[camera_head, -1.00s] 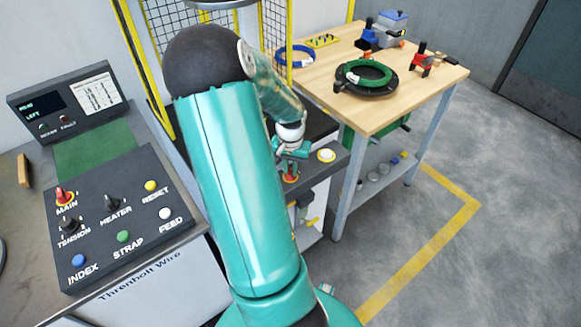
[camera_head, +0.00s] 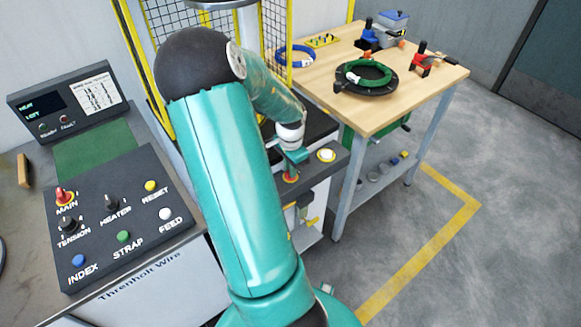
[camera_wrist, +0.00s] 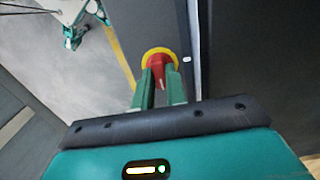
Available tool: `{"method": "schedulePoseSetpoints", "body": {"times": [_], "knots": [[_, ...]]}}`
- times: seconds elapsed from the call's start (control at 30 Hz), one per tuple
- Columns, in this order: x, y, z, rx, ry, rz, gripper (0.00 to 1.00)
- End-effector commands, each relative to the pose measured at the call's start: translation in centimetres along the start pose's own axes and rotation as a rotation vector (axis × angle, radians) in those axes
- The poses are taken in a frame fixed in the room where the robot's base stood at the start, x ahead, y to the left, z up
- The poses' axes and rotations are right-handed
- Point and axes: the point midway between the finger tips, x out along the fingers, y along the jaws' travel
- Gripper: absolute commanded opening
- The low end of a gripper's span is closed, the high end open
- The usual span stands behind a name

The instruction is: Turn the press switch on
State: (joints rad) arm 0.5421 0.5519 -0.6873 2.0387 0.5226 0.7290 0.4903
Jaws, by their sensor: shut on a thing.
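The press switch is a red knob (camera_wrist: 158,59) on a round yellow plate (camera_wrist: 149,53), set on a dark panel. In the wrist view my gripper (camera_wrist: 159,72) has its two green fingers on either side of the knob, shut on it; the fingers hide its sides. In the head view the red switch (camera_head: 290,179) shows just below my gripper (camera_head: 292,160), on the dark ledge beside the wooden table. My arm hides part of the area around it.
A control panel (camera_head: 135,212) with labelled knobs and buttons stands at left. A wooden table (camera_head: 430,78) with a green coil (camera_head: 368,74) is at right. Yellow-framed mesh (camera_head: 275,30) stands behind.

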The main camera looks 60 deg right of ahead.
Motion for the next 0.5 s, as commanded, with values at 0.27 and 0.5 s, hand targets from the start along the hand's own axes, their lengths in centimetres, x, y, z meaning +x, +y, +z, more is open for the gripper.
{"method": "schedulePoseSetpoints", "body": {"times": [0.27,0.5], "knots": [[-0.06,-0.02,0.02,0.012,-0.001,-0.001,0.0],[-0.06,-0.02,0.02,0.011,-0.001,-0.001,0.29]]}}
